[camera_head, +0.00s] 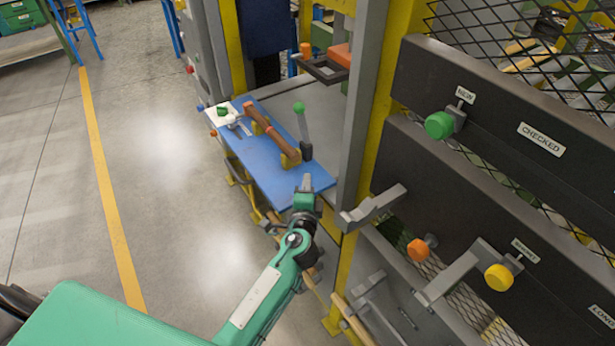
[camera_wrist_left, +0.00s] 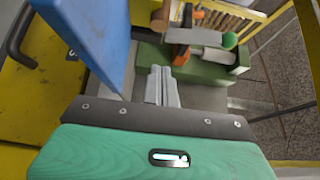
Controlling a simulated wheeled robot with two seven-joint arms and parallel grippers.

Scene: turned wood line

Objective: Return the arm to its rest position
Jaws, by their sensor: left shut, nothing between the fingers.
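My left gripper (camera_head: 305,186) shows in the head view at the end of my green arm, near the front right corner of a blue board (camera_head: 262,178). Its fingers are shut with nothing between them. The gripper also shows in the left wrist view (camera_wrist_left: 162,85), its pale fingers closed together. The blue board's edge (camera_wrist_left: 95,35) stands close on the left there. I cannot tell from the head view whether the gripper touches the board. My right gripper is in neither view.
A brown turned wood piece (camera_head: 278,139) lies on the blue board beside a green-knobbed lever (camera_head: 300,108). A yellow post (camera_head: 383,110) and dark rails with a grey hook (camera_head: 372,208) and colored knobs stand at right. Open floor (camera_head: 170,170) lies left.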

